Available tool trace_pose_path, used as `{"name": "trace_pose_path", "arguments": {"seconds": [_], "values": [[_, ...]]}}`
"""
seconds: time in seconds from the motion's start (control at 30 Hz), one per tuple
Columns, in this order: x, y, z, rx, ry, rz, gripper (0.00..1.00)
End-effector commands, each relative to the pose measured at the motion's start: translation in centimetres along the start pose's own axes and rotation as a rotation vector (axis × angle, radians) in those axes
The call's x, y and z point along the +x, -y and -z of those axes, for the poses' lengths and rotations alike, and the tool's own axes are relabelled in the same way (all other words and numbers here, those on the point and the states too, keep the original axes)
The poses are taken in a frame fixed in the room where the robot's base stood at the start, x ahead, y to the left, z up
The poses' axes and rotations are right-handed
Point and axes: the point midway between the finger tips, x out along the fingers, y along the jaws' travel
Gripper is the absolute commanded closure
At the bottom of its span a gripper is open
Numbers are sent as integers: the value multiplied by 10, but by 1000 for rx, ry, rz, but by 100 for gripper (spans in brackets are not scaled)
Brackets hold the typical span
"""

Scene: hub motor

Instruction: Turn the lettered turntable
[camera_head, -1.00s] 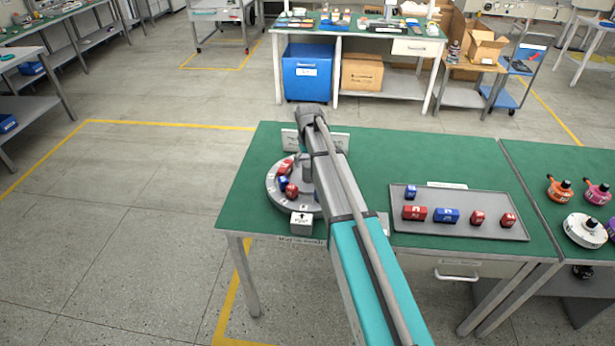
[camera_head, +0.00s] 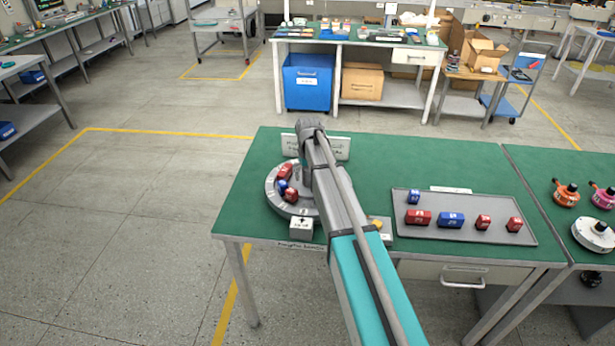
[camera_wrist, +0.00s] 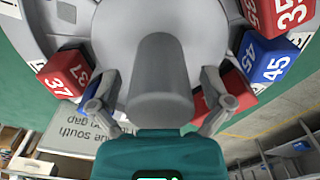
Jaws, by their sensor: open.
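The turntable is a round grey disc (camera_head: 275,204) at the left end of the green table, with red and blue blocks near its rim. My arm covers its right part. In the wrist view a grey upright cylinder (camera_wrist: 160,75) stands at the middle, over the pale hub. My gripper (camera_wrist: 161,88) is open, one finger on each side of this cylinder; contact cannot be told. A red block marked 37 (camera_wrist: 62,75) is left of the fingers. A blue block marked 45 (camera_wrist: 268,60) and a red block marked 35 (camera_wrist: 283,12) are on the right.
A sign (camera_wrist: 80,132) stands close by the gripper. A white marker block (camera_head: 301,228) is at the disc's front. A grey tray (camera_head: 475,233) with several blocks lies to the right. A yellow item (camera_head: 378,223) lies beside my arm.

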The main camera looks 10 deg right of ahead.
Motion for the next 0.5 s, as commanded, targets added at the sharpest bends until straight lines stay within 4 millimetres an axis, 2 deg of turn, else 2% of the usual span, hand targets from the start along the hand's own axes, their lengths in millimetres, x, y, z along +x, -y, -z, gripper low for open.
{"name": "trace_pose_path", "arguments": {"seconds": [0.07, 0.5], "values": [[0, 0, 0, 0, 0, 0, 1], [0, 0, 0, 1, 0, 0, 81]]}}
